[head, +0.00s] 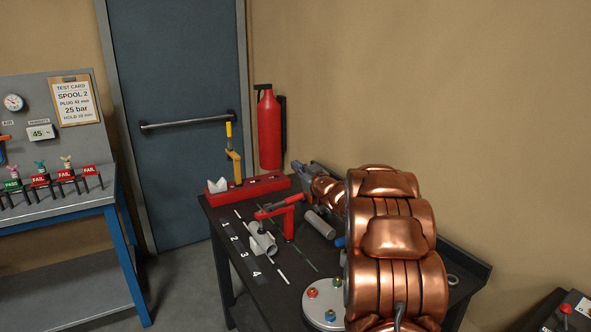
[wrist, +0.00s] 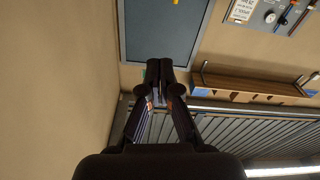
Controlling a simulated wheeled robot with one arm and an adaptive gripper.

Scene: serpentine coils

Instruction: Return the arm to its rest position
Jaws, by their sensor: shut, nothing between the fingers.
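My gripper (wrist: 160,70) shows in the middle of the wrist view. Its dark fingers come together at the tips with nothing held between them. In the wrist view it points toward the blue-grey door, with the room appearing upside down. In the head view my copper-coloured arm fills the right of the centre and stands over the dark workbench (head: 232,296). The arm's narrow far end reaches toward the back of the bench, and the fingertips cannot be made out clearly there.
The bench holds a red block (head: 262,187) with a yellow-handled clamp (head: 234,160), a red clamp (head: 288,220), a metal tube (head: 263,243) and a round plate (head: 318,307). A red extinguisher (head: 269,130) hangs behind. A tagged test bench (head: 70,200) stands left.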

